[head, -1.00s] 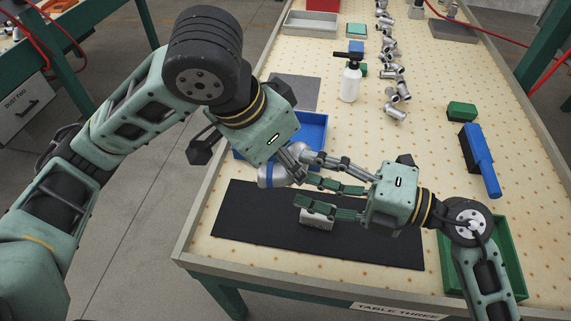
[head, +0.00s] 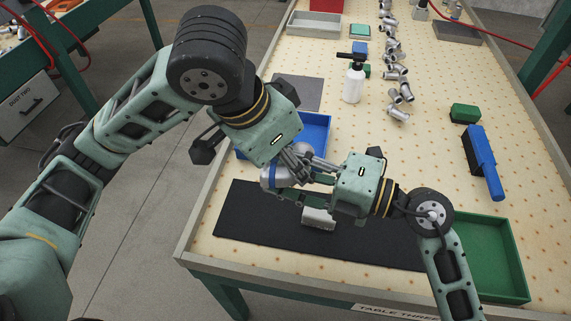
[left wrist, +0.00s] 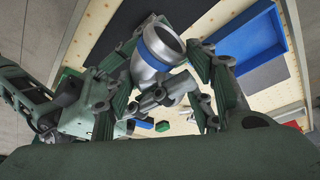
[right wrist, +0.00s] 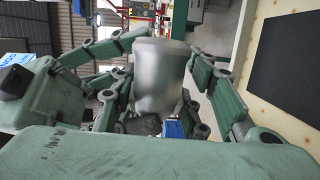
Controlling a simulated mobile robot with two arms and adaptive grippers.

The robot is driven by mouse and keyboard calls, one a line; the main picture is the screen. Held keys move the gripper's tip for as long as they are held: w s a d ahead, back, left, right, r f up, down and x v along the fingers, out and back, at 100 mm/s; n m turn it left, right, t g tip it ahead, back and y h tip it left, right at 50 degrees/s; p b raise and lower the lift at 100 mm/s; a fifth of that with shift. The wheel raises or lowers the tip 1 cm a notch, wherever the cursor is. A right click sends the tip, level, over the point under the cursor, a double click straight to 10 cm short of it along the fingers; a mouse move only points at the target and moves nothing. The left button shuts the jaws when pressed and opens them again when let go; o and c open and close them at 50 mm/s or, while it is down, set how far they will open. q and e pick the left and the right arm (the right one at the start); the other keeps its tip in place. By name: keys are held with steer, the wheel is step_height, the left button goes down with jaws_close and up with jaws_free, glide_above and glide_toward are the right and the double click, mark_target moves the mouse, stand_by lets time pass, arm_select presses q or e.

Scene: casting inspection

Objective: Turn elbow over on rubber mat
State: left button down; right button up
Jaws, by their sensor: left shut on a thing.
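A silver elbow (head: 283,178) with a blue band is held above the black rubber mat (head: 245,218). My left gripper (head: 292,163) is shut on it from above. The left wrist view shows the elbow (left wrist: 155,55) between its fingers, its round open end up. My right gripper (head: 303,183) reaches in from the right, its fingers on either side of the elbow. In the right wrist view, the elbow's grey body (right wrist: 160,78) lies between these fingers; I cannot tell whether they press on it.
A blue tray (head: 318,130) is behind the elbow; a green tray (head: 492,250) is at the right. A spray bottle (head: 353,82) and several pipe fittings (head: 397,75) stand farther back.

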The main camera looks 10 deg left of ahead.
arm_select(q)
steer(key=shift+r, duration=0.1)
arm_select(e)
steer(key=shift+f, duration=0.1)
jaws_close()
arm_select(q)
steer(key=c, duration=1.2)
jaws_free()
steer(key=o, duration=0.5)
arm_select(e)
steer(key=shift+r, duration=0.2)
